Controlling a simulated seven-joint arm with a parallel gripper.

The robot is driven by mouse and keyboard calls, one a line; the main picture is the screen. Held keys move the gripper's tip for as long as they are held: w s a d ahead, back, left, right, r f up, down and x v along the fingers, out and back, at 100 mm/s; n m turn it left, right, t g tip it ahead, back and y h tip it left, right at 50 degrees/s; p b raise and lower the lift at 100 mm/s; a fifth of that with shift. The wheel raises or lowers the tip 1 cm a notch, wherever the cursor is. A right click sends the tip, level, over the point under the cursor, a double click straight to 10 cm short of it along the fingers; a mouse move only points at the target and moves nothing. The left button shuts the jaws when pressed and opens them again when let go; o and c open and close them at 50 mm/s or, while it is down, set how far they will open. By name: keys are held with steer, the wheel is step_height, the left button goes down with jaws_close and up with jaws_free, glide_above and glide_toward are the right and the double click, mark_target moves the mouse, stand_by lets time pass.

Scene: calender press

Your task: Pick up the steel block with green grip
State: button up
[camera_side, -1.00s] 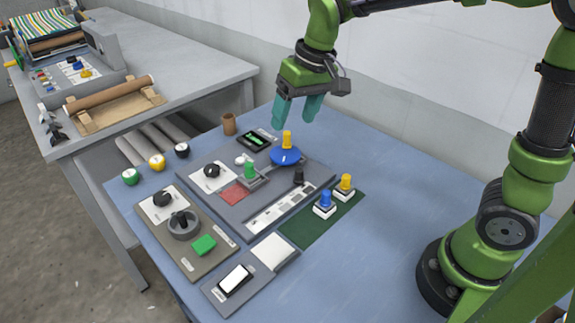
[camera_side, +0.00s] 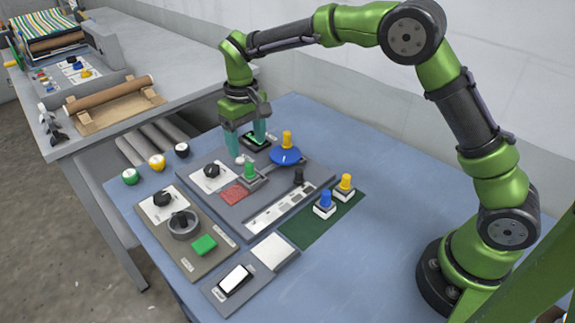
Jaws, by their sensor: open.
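The steel block with green grip (camera_side: 250,172) stands upright on the grey panel, beside a red patch and left of the blue disc. My gripper (camera_side: 246,148) is open, with its teal fingers pointing down. In the picture it is just above and behind the green grip, near the small black display. I see nothing between the fingers. The fingertips appear apart from the block, but their exact height cannot be told.
A blue disc with a yellow-gripped block (camera_side: 286,143) is close on the right. A black peg (camera_side: 298,177) and a black knob (camera_side: 211,170) flank the block. Blue-gripped (camera_side: 325,203) and yellow-gripped (camera_side: 345,186) blocks stand on a green mat (camera_side: 305,232). The table's right side is clear.

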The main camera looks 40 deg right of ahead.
mark_target(249, 164)
step_height(249, 164, down, 9)
steer(key=shift+a, duration=0.1)
stand_by(0.4)
steer(key=shift+c, duration=0.4)
